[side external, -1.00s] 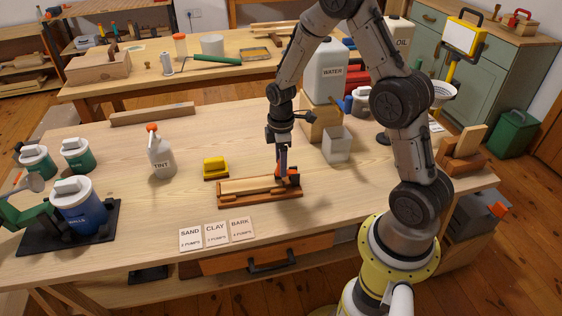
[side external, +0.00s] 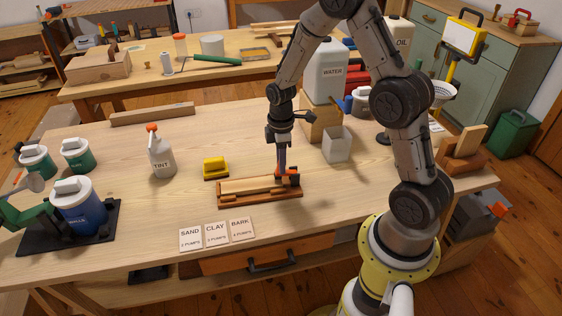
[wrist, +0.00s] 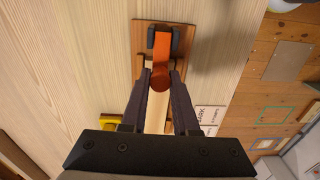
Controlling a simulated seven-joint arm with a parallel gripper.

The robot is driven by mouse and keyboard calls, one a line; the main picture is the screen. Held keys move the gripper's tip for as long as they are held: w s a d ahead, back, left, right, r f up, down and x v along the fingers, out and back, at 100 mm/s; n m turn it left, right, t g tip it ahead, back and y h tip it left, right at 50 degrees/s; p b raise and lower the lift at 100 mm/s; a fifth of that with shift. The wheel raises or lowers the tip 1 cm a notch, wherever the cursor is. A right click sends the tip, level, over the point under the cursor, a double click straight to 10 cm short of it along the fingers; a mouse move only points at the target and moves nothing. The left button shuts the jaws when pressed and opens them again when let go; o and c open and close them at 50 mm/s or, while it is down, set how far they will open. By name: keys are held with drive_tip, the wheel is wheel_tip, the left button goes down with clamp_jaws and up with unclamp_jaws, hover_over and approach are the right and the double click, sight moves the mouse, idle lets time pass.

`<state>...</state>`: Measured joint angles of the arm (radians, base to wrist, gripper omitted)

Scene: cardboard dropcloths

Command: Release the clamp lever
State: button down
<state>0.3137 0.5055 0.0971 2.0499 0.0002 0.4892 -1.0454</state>
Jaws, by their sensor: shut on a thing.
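The clamp is a reddish-brown wooden base (side external: 262,198) on the bench with a pale wood strip (side external: 245,186) lying along it. Its orange lever (wrist: 170,62) shows in the wrist view, running from a dark bracket (wrist: 151,38) toward a rounded end between my fingers. In the side view the lever is mostly hidden behind my fingers, with orange showing at the clamp's right end. My gripper (side external: 284,174) points down there; in the wrist view my gripper (wrist: 161,80) has its fingertips on both sides of the lever's rounded end, shut on it.
A yellow block (side external: 215,166) sits left of the clamp, and the labelled cards (side external: 216,234) lie in front of it. A grey open box (side external: 337,145) and the WATER jug (side external: 327,75) stand behind right. The TINT bottle (side external: 161,155) stands farther left. Bench between is clear.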

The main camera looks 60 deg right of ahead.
sight(295, 171)
drive_tip(key=shift+s+d+r, duration=0.1)
drive_tip(key=shift+r, duration=0.05)
idle(0.8)
drive_tip(key=shift+s+d+r+t+y, duration=0.25)
drive_tip(key=shift+s+d+t+y, duration=0.1)
drive_tip(key=shift+t+y, duration=0.4)
drive_tip(key=shift+s+d+r+t+y, duration=0.25)
drive_tip(key=shift+s+d+t+y, duration=0.2)
drive_tip(key=shift+t+y, duration=0.4)
drive_tip(key=shift+s+d+t+y, duration=0.55)
drive_tip(key=shift+t+y, duration=0.25)
drive_tip(key=shift+t, duration=0.3)
drive_tip(key=shift+s+d+t+y, duration=0.3)
drive_tip(key=shift+t+y, duration=0.15)
drive_tip(key=shift+t, duration=0.1)
drive_tip(key=shift+s+d+t+y, duration=0.2)
drive_tip(key=shift+s+t+y, duration=0.05)
drive_tip(key=shift+t+y, duration=0.25)
drive_tip(key=c, duration=0.7)
unclamp_jaws()
drive_tip(key=shift+o, duration=0.2)
